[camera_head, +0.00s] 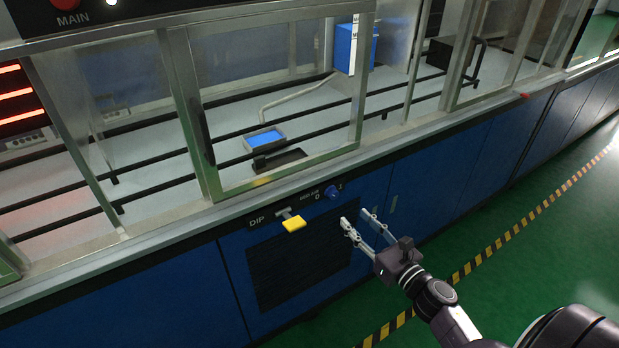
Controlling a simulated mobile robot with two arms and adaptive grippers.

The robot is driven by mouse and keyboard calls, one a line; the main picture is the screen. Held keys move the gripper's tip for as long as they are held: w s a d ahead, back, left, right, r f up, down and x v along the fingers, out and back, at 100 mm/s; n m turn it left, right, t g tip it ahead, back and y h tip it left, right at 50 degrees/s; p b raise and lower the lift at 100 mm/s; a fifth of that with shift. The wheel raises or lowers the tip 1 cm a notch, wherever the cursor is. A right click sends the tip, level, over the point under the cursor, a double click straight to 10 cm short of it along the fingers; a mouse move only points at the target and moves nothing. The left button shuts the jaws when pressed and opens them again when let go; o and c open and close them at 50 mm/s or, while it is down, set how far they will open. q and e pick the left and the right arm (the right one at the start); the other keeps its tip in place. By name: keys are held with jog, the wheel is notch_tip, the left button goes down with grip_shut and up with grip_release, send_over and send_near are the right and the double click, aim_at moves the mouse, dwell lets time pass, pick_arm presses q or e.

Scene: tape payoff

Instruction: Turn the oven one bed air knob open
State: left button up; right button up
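A small blue knob (332,192) sits on the blue front panel under the counter edge, between the marks "0" and what looks like "1" or "2". The small label beside it ends in "AIR"; its first word is too small to read surely, so I cannot tell if it is the oven one bed air knob. My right gripper (357,222) is open and empty, its two fingers apart, just below and right of the knob and not touching it. My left gripper is not in view.
A yellow handle (293,225) marked "DIP" juts out left of the knob, above a dark grille (300,262). A framed glass window (270,100) stands above the counter. Glowing red bars (15,95) show far left. Green floor (550,240) is clear at right.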

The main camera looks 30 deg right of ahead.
aim_at(335, 195)
jog(key=shift+n, duration=0.5)
jog(key=w, duration=0.1)
jog(key=w+r, duration=0.1)
jog(key=w, duration=0.1)
jog(key=w+r, duration=0.1)
jog(key=w, duration=0.1)
jog(key=shift+a, duration=0.4)
jog(key=shift+w+a+f, duration=0.1)
jog(key=shift+w+f, duration=0.05)
jog(key=shift+w, duration=1.65)
grip_shut()
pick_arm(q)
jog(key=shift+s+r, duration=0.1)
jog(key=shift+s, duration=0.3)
